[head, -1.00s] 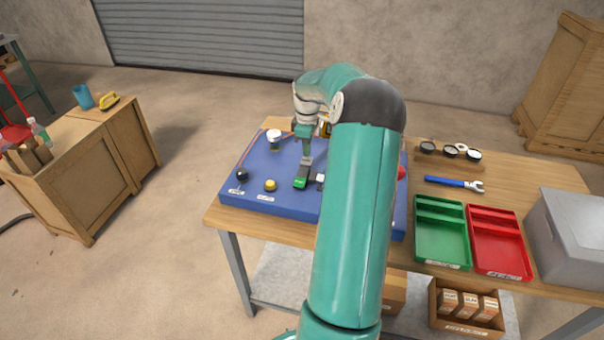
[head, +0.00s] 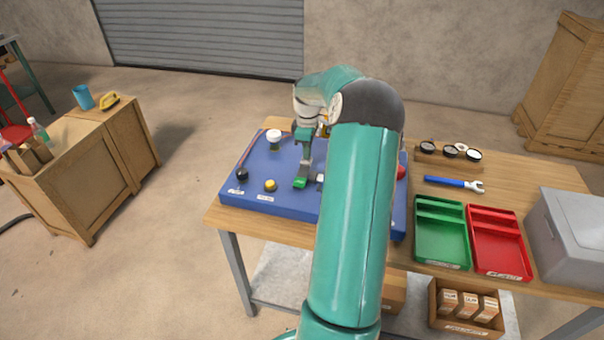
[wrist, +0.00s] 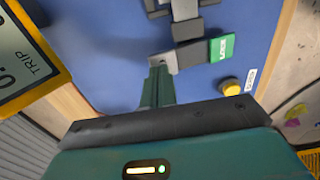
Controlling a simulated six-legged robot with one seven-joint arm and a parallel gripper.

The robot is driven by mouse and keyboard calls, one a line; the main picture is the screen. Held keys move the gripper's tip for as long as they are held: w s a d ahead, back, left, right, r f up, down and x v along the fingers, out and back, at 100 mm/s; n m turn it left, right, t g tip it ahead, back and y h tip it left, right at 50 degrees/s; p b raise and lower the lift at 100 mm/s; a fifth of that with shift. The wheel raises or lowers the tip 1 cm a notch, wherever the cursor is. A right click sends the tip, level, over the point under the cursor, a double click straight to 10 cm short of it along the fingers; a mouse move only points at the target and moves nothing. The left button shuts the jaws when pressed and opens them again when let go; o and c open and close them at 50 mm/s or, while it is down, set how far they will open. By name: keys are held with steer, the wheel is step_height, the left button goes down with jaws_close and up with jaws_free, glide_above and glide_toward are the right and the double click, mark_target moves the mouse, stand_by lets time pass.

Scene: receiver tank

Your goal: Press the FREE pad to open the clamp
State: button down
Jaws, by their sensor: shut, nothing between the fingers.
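A green pad with white lettering (wrist: 222,48) sits at one end of a grey lever on the blue panel (wrist: 110,40). The lettering is turned and too small to read surely. The pad also shows in the head view (head: 300,183). Dark grey clamp-like parts (wrist: 186,14) adjoin the lever at the top of the wrist view. My gripper (wrist: 160,66) is shut and empty. Its fingertips are at the lever's grey end, beside the green pad; I cannot tell whether they touch it. In the head view my arm hides the panel's right part.
A yellow button (head: 270,185), a black knob (head: 242,174) and a white-topped knob (head: 273,137) stand on the panel. Green (head: 441,250) and red trays (head: 497,255) and a wrench (head: 453,183) lie right.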

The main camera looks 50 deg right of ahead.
steer(key=shift+f, duration=1.15)
steer(key=shift+r, duration=3.55)
